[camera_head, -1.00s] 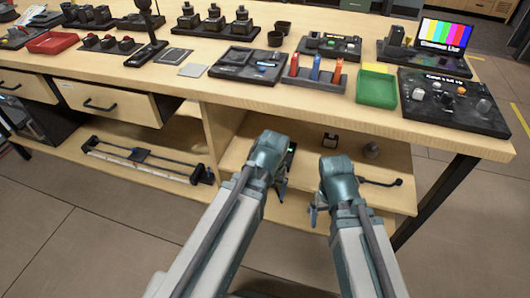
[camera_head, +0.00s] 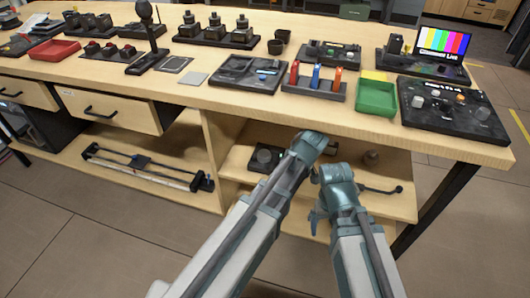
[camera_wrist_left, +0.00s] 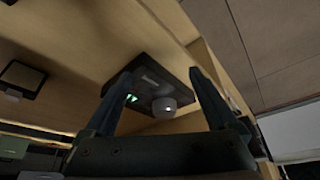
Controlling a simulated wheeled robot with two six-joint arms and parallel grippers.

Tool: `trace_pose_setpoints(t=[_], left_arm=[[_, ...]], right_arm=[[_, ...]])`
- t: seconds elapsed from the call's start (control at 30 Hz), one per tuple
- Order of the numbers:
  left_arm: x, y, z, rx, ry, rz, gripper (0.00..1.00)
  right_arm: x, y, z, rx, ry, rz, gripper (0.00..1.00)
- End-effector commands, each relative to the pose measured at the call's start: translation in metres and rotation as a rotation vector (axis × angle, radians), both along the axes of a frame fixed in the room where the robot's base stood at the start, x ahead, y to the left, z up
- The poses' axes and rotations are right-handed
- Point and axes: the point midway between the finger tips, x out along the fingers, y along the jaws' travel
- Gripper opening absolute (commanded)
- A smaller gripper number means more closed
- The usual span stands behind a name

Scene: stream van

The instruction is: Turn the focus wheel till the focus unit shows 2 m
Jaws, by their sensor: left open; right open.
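The focus unit is a dark box on the lower shelf. In the head view it (camera_head: 261,162) shows just left of my left arm, with a round grey wheel (camera_head: 264,156) on it. In the left wrist view the unit (camera_wrist_left: 152,76) lies ahead between the fingers, with the pale wheel (camera_wrist_left: 164,105) and a small green display (camera_wrist_left: 131,98) too small to read. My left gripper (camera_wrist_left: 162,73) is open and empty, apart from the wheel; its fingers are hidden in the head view. My right gripper (camera_head: 314,220) hangs open in front of the shelf.
The tabletop (camera_head: 215,92) above the shelf bears a green tray (camera_head: 376,99), a control panel (camera_head: 450,105) and a colour-bar screen (camera_head: 444,42). A slider rail (camera_head: 140,165) lies on the lower shelf at left. A dark square item (camera_wrist_left: 22,78) is left of the unit in the wrist view.

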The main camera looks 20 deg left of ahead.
Motion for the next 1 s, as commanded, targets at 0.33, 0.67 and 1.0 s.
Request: trace_pose_setpoints(t=[0.33,0.67,1.0], left_arm=[[0.016,0.017,0.0,0.0,-0.002,0.007,0.92],[0.058,0.069,0.0,0.001,-0.002,0.006,0.92],[0.077,0.096,-0.01,-0.001,-0.001,0.003,0.92]], right_arm=[[0.0,0.0,0.0,0.0,0.0,0.0,0.92],[0.0,0.0,0.0,0.0,0.0,0.0,0.92],[0.0,0.0,-0.01,-0.001,0.0,0.0,0.92]])
